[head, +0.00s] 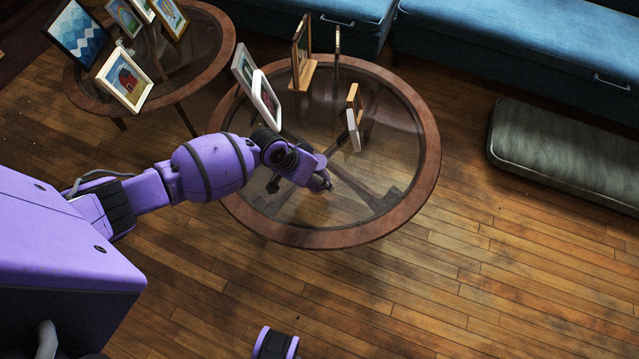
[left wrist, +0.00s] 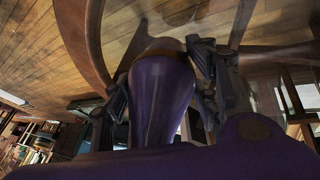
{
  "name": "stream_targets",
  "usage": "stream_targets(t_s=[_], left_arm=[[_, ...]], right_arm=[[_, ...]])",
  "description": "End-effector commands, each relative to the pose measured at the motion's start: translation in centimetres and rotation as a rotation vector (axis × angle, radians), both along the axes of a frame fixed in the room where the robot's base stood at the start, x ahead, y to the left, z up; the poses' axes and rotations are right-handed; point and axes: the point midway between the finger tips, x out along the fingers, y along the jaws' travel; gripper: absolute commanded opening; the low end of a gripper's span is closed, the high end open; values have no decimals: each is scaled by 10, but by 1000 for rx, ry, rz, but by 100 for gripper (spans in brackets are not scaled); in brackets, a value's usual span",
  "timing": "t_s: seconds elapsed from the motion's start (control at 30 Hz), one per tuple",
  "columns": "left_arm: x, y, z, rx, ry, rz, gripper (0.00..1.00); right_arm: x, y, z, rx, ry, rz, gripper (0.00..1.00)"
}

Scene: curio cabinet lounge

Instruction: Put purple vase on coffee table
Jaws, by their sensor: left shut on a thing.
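In the left wrist view, the purple vase (left wrist: 163,92) sits between the two dark fingers of my left gripper, which is shut on it. In the head view, my left gripper (head: 301,184) is over the front left part of the round coffee table (head: 429,150), which has a glass top and a brown wooden rim. The vase is mostly hidden by the gripper and wrist there, so I cannot tell whether it touches the glass. My right gripper is not in view.
Several picture frames stand on the back half of the table, including a white one (head: 266,99) close behind my gripper. A second round table (head: 222,62) with frames is at the back left. A dark cushion (head: 560,150) lies right. The front glass looks clear.

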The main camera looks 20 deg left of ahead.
Motion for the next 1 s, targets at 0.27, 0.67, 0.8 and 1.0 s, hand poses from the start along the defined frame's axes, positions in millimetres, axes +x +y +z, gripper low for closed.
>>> stream_targets(t_s=[0.27, 0.67, 0.8, 1.0], left_arm=[[13, -3, -26, 0, 3, 1, 22], [14, -3, -45, -2, -2, 0, 22], [13, -3, -48, -1, -1, 1, 22], [13, -3, -48, 0, 0, 0, 74]], right_arm=[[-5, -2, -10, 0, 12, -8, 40], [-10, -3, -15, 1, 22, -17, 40], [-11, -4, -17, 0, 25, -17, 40], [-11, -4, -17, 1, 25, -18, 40]])
